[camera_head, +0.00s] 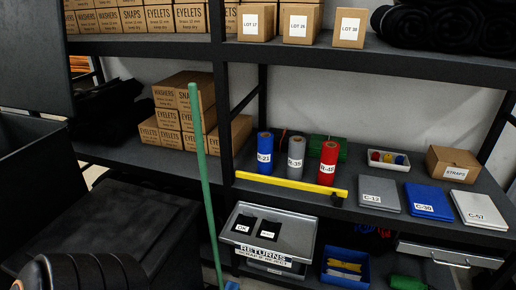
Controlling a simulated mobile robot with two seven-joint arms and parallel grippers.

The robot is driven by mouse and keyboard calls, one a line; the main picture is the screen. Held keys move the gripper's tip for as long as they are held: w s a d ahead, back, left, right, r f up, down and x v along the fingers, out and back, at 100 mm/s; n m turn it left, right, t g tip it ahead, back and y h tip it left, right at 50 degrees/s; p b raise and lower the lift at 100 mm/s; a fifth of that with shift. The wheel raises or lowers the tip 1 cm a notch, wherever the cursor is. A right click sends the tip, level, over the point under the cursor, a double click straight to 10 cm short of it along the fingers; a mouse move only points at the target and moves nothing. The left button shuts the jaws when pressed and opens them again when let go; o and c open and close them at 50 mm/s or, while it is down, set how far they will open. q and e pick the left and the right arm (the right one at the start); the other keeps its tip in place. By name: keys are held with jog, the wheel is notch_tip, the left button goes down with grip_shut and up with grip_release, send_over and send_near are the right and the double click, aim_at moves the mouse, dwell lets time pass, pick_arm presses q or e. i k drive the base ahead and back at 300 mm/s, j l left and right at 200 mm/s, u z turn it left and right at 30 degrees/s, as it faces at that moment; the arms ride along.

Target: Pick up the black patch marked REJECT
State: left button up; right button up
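Two black patches lie side by side on top of a grey bin (306,232) on the lower shelf. The left patch (246,219) has a white label that seems to read OK. The right patch (270,225) has a small white label too small to read, so I cannot tell for certain that it says REJECT. The bin's front carries a white label (263,256) reading RETURNS, with a smaller line below. Neither of my grippers is in view.
A green pole (203,170) stands upright just left of the bin. A blue bin (345,267) with yellow items is to its right. Above, the middle shelf holds a yellow bar (290,187), upright rolls (296,158) and flat labelled packs (428,201).

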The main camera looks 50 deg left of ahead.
aim_at(269, 229)
jog(key=i+u, duration=0.6)
jog(key=u, duration=0.15)
jog(key=i+u, duration=0.35)
jog(key=i+l+u, duration=0.1)
jog(key=i+u, duration=0.2)
jog(key=i+l+u, duration=0.3)
jog(key=i+j, duration=0.1)
